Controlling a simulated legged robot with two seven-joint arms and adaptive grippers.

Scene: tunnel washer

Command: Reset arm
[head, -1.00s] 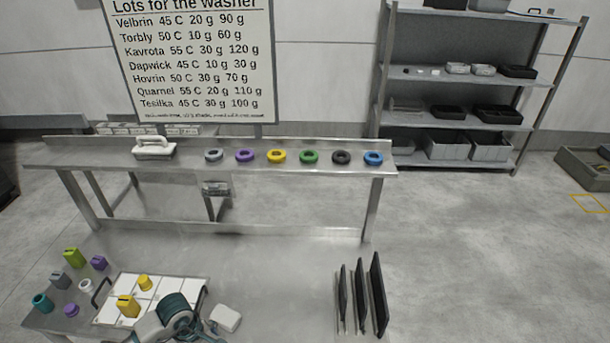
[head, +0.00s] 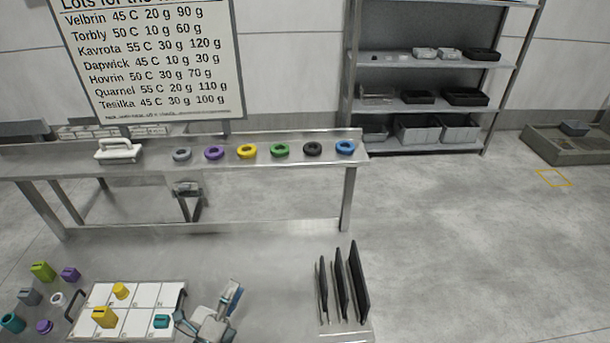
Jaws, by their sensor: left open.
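My left gripper (head: 228,302) is at the bottom of the head view, just right of a white tiled tray (head: 144,297). It is open and nothing shows between its fingers. A teal block (head: 162,321) stands on the tray's right front tile, apart from the gripper. A yellow block (head: 104,317) and a yellow round piece (head: 120,291) also stand on the tray. My right gripper is not in view.
Left of the tray are green (head: 42,271), purple (head: 69,274), grey and teal pieces. Dark upright plates (head: 340,288) stand to the right. A steel bench (head: 130,168) behind holds coloured rings and a white-handled tool (head: 118,152). Bare surface lies between gripper and plates.

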